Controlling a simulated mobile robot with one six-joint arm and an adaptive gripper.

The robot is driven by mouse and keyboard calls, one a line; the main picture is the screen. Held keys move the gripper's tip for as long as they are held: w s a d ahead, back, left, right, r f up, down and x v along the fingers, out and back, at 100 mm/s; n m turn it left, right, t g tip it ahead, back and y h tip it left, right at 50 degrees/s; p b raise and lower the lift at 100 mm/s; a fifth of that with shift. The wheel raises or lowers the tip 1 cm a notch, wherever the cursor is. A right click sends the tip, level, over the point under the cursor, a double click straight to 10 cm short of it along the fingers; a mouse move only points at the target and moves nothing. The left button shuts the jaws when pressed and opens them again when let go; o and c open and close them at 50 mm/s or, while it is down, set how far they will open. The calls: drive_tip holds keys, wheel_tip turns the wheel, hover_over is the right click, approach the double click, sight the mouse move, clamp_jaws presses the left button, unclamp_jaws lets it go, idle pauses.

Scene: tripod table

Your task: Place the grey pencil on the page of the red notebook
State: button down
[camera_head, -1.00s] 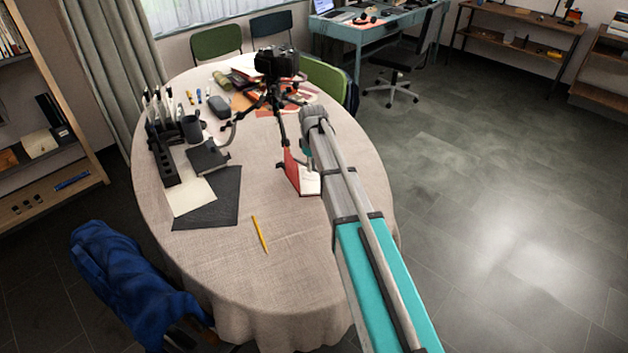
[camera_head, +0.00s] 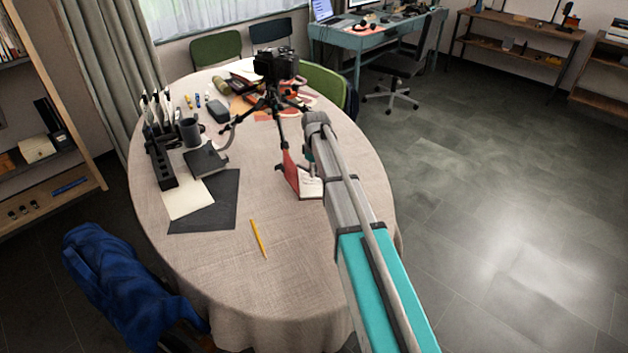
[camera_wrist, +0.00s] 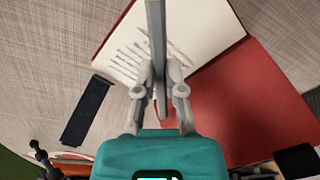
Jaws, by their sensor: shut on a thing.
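In the wrist view the page (camera_wrist: 205,30) carries handwriting, and the red cover (camera_wrist: 250,105) is at the right. My gripper (camera_wrist: 159,75) is shut on the grey pencil (camera_wrist: 156,25), which runs lengthwise up the picture over the page. I cannot tell whether the pencil touches the page. In the head view my arm hides most of the gripper, and I cannot make out the pencil.
A camera on a tripod (camera_head: 275,66) stands just behind the notebook. A yellow pencil (camera_head: 258,238) lies on the cloth nearer the front. Dark and cream sheets, a mug (camera_head: 190,132) and a black organiser (camera_head: 161,165) are at the left. The table front (camera_head: 290,280) is clear.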

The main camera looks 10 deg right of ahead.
drive_tip(key=shift+f+b, duration=1.05)
drive_tip(key=shift+f, duration=0.3)
drive_tip(key=c, duration=0.7)
unclamp_jaws()
drive_tip(key=shift+a, duration=0.1)
drive_tip(key=shift+r, duration=0.25)
wheel_tip(320, 180, up, 12)
drive_tip(key=p, duration=1.2)
drive_tip(key=shift+f, duration=0.2)
drive_tip(key=s+m, duration=0.2)
drive_tip(key=s, duration=0.7)
drive_tip(key=s+m, duration=0.3)
drive_tip(key=s, duration=0.7)
drive_tip(key=s+m, duration=0.3)
drive_tip(key=s, duration=0.7)
drive_tip(key=shift+s, duration=0.25)
